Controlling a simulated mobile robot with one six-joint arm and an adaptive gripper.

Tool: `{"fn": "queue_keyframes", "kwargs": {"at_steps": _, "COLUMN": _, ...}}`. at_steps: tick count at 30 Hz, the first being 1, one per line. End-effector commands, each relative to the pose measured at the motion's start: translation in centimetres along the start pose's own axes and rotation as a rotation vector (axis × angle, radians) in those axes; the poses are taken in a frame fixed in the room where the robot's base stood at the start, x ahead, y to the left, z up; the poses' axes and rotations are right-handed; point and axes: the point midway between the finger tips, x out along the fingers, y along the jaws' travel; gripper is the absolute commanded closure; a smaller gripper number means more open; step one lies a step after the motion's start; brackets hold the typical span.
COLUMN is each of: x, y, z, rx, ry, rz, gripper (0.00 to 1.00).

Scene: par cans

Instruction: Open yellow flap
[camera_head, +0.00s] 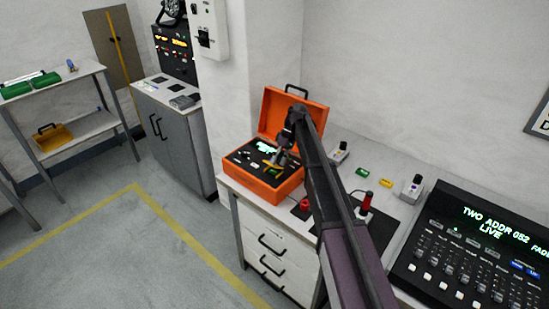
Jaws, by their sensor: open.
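An orange case (277,190) stands on the white cabinet with its lid (290,109) raised. Its dark inner panel carries a lit green display (265,146) and small controls. A small yellow part (294,164), which looks like the yellow flap, shows at the right of the panel, partly hidden by my gripper. I cannot tell whether it is raised or shut. My gripper (281,158) is open, pointing down over the right part of the panel, close to the yellow part. Whether they touch is not clear.
A red button (305,204), a red-topped stick (366,202) and small green and yellow blocks (362,172) are on the worktop right of the case. A large black console (475,250) fills the right. Floor at left is clear.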

Motion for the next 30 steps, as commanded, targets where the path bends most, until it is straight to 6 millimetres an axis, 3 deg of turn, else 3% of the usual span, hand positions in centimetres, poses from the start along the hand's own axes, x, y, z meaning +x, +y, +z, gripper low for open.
{"fn": "queue_keyframes", "kwargs": {"at_steps": 8, "x": 2.3, "y": -0.5, "z": 8.2, "rx": 0.197, "ry": 0.042, "rz": 0.129, "gripper": 0.32}}
{"fn": "queue_keyframes", "kwargs": {"at_steps": 21, "x": 7.5, "y": -2.5, "z": 25.1, "rx": 0.637, "ry": 0.206, "rz": 0.432, "gripper": 0.32}}
{"fn": "queue_keyframes", "kwargs": {"at_steps": 25, "x": 8.4, "y": -3.1, "z": 28.7, "rx": 0.729, "ry": 0.253, "rz": 0.5, "gripper": 0.32}}
{"fn": "queue_keyframes", "kwargs": {"at_steps": 30, "x": 9.0, "y": -3.6, "z": 31.3, "rx": 0.799, "ry": 0.293, "rz": 0.553, "gripper": 0.32}}
